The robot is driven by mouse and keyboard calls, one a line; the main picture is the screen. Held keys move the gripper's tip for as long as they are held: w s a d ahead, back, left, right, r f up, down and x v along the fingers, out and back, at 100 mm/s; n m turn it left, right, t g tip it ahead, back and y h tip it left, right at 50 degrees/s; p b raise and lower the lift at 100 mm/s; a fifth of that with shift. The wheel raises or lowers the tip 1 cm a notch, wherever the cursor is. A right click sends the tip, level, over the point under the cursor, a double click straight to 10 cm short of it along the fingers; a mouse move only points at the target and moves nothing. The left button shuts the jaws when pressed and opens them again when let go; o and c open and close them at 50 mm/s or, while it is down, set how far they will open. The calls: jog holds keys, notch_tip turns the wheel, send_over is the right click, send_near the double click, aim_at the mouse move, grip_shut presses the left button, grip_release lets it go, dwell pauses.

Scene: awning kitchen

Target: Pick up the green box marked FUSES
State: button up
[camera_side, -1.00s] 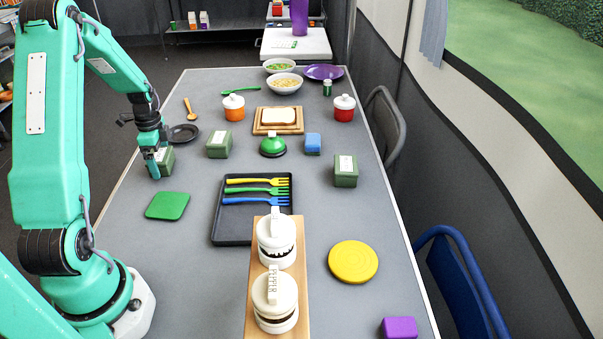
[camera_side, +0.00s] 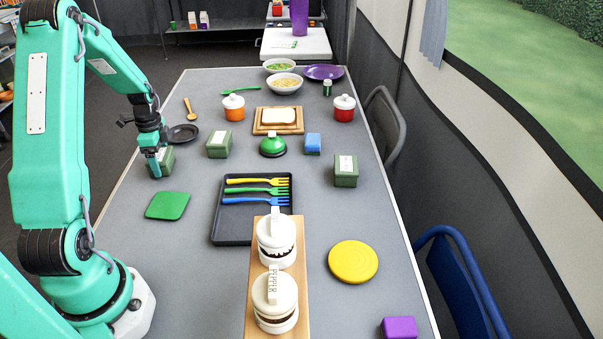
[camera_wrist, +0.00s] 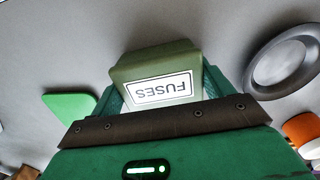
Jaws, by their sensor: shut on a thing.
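The green box marked FUSES (camera_wrist: 158,68) is between the jaws of my gripper (camera_wrist: 160,95) in the wrist view, its label upside down there. In the side view my gripper (camera_side: 154,166) is at the left edge of the table, shut on this box (camera_side: 166,160), which is partly hidden behind the fingers. The box appears to be at table level; I cannot tell whether it is lifted at all. Two similar green boxes stand apart, one at the middle left (camera_side: 219,144) and one at the right (camera_side: 346,171); their labels are too small to read.
A dark plate (camera_side: 183,134) lies just behind the held box, and a green square (camera_side: 168,206) lies in front. A black tray (camera_side: 228,232) with forks is to the right. Bare table (camera_side: 130,240) lies at the front left.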

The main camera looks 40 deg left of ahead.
aim_at(159, 154)
jog(key=shift+r, duration=0.15)
jog(key=shift+r, duration=0.65)
notch_tip(159, 154, up, 2)
jog(key=shift+r, duration=0.15)
jog(key=w+d+r, duration=0.3)
jog(key=d+r, duration=0.4)
jog(key=d, duration=0.4)
jog(key=shift+w, duration=0.15)
jog(key=shift+d, duration=0.1)
jog(key=shift+d, duration=0.1)
